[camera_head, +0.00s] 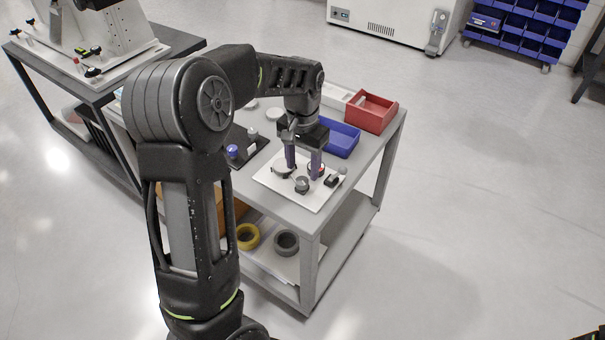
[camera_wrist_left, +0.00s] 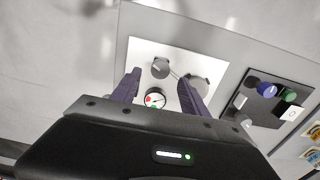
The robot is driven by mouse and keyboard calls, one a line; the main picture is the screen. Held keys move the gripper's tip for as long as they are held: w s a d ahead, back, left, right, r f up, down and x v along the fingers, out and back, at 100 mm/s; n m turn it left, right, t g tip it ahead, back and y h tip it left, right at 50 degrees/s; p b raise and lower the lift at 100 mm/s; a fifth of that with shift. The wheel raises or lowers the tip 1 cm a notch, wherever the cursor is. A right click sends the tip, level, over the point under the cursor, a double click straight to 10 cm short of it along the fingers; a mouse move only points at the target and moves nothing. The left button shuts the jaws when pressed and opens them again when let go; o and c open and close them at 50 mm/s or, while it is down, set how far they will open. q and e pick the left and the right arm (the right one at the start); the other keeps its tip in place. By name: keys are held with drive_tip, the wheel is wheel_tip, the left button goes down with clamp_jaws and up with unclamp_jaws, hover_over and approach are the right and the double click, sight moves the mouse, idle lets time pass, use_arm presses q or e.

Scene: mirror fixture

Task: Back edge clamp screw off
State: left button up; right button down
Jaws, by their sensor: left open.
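A white plate (camera_head: 318,203) lies on the grey cart top. It carries a grey knob (camera_head: 302,185), a pale disc (camera_head: 282,171) and a small black clamp-like block (camera_head: 332,181). My left gripper (camera_head: 303,172) points down over this plate, open, with its two purple-grey fingers apart. In the left wrist view the grey knob (camera_wrist_left: 160,68) shows near the gap between the fingers, and a round dial (camera_wrist_left: 154,98) with red and green shows between them. I cannot tell which part is the back edge clamp screw. Contact is unclear.
A blue bin (camera_head: 340,139) and a red bin (camera_head: 372,112) stand behind the plate. A dark panel with knobs (camera_head: 250,146) lies to its left. A dark table at upper left bears a white fixture (camera_head: 120,62) with black clamps. Rolls of tape (camera_head: 286,243) sit on the lower shelf.

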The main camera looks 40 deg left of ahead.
sight(302, 180)
use_arm(q)
drive_tip(key=shift+r, duration=1.85)
